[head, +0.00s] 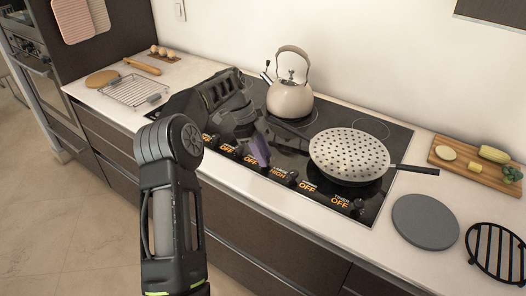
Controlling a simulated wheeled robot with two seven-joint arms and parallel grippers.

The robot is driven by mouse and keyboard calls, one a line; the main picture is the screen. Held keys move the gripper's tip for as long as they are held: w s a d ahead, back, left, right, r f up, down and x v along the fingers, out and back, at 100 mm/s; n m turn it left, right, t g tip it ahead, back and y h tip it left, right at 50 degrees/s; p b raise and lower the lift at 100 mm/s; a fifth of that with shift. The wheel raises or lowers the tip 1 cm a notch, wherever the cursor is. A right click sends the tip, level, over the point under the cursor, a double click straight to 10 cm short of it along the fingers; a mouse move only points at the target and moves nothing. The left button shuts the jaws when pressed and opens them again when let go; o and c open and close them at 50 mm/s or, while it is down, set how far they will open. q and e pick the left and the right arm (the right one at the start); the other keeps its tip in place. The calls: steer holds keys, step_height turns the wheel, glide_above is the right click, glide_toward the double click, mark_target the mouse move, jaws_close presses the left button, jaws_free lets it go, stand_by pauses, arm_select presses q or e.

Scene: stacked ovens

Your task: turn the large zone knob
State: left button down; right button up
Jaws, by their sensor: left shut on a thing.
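The black cooktop (395,140) has a row of knobs with orange readouts along its front edge. The readout near the middle (278,175) says HIGH, and the other legible ones say OFF. My left gripper (260,157) reaches down over the front of the cooktop, just left of the HIGH readout. It is shut on the large zone knob, which is mostly hidden by the fingers. Another knob (292,177) shows to the right, and one at the far right (357,206) is uncovered. My right gripper is out of view.
A beige kettle (290,100) stands at the cooktop's back. A pan with a perforated white cover (350,153) sits right, its handle pointing right. A grey round mat (425,221), black trivet (497,252) and cutting board (470,166) lie right. A wire rack (134,90) lies left.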

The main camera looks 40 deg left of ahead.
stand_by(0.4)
arm_select(q)
steer(key=c, duration=1.2)
jaws_free()
steer(key=shift+o, duration=0.2)
steer(key=shift+a+r+p, duration=0.25)
steer(key=shift+r+p, duration=0.25)
steer(key=shift+r, duration=0.1)
steer(key=p+v, duration=0.6)
steer(key=p, duration=0.1)
steer(key=shift+r, duration=0.25)
steer(key=shift+s+a, duration=0.1)
steer(key=shift+a, duration=0.05)
